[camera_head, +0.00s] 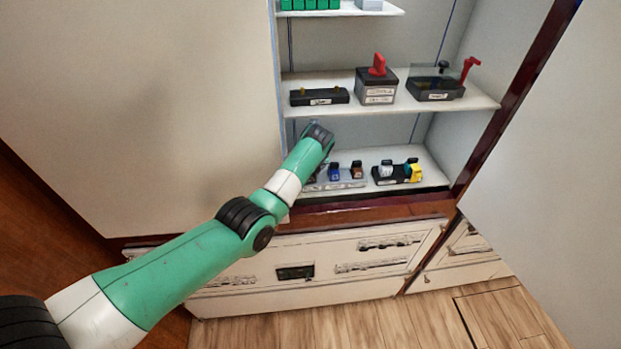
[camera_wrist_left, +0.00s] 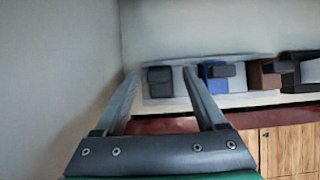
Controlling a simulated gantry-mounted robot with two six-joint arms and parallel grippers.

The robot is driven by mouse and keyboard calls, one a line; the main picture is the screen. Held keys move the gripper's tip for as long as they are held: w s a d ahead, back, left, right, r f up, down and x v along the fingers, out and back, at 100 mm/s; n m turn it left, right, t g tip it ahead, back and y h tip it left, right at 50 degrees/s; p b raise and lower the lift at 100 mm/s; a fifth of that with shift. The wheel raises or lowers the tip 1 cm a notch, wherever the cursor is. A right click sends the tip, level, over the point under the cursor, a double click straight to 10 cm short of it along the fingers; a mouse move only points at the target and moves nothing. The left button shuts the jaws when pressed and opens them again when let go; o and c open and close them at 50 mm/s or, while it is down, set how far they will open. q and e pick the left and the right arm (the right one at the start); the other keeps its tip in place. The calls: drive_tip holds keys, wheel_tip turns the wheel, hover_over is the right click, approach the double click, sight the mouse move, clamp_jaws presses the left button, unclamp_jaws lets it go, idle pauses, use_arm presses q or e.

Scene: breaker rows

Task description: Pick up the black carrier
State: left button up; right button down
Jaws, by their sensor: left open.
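A black carrier (camera_head: 397,178) sits on the right part of the cabinet's bottom shelf, with dark, white and yellow blocks on it. Part of what seems to be this carrier shows at the right edge of the left wrist view (camera_wrist_left: 300,57). My left gripper (camera_wrist_left: 162,74) is open and empty, in front of the bottom shelf and to the left of the carrier, not touching it. In the wrist view a black block (camera_wrist_left: 160,88) appears between the fingertips, farther back. In the head view my arm hides the fingers. My right gripper is not in view.
A pale carrier (camera_head: 345,184) with a blue block (camera_head: 334,172) and a brown block (camera_head: 357,170) stands left of the black carrier. The middle shelf (camera_head: 430,106) above holds a black strip (camera_head: 318,97) and switch boxes. The cabinet's side wall (camera_wrist_left: 55,80) is close on the left.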

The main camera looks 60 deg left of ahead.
use_arm(q)
drive_tip(key=shift+a+f, duration=0.25)
drive_tip(key=shift+f, duration=0.1)
clamp_jaws()
drive_tip(key=shift+r, duration=0.1)
idle(0.3)
